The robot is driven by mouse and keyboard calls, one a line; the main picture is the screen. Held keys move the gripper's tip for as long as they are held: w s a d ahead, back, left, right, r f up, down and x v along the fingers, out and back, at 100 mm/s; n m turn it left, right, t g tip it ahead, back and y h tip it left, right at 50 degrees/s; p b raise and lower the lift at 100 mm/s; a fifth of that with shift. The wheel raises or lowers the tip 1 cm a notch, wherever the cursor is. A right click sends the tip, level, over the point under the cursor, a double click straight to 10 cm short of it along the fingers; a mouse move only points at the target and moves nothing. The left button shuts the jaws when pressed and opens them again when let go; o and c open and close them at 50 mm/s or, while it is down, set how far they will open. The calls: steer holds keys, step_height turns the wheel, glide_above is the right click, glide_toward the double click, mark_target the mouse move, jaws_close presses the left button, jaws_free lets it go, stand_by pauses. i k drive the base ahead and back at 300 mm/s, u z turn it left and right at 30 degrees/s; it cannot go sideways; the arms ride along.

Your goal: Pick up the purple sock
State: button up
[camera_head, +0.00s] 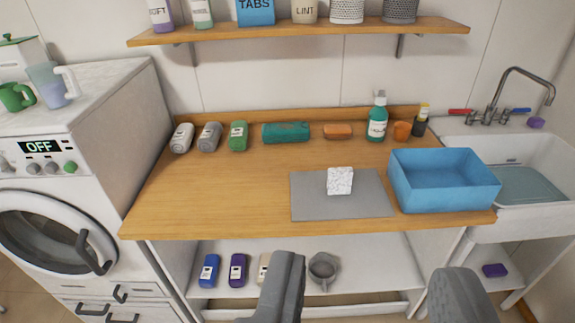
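I cannot make out a sock for certain. A small purple item (495,270) lies on the low shelf under the sink at the lower right; it is too small to tell what it is. Another small purple item (536,122) sits on the sink's back rim at the right. A purple bottle (238,269) stands on the shelf below the counter. My gripper (370,264) is open and empty at the bottom of the picture, its two grey fingers wide apart in front of the lower shelf. They hide part of that shelf.
The wooden counter (210,205) holds a grey mat (310,200) with a white speckled block (340,181), a blue bin (445,195) and several bottles at the back. A washing machine (110,125) stands left and the sink (555,150) right. A wall shelf (300,31) runs above. The counter's front left is clear.

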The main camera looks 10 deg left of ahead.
mark_target(339, 178)
steer(key=u, duration=0.3)
steer(key=i, duration=1.6)
steer(key=z, duration=0.55)
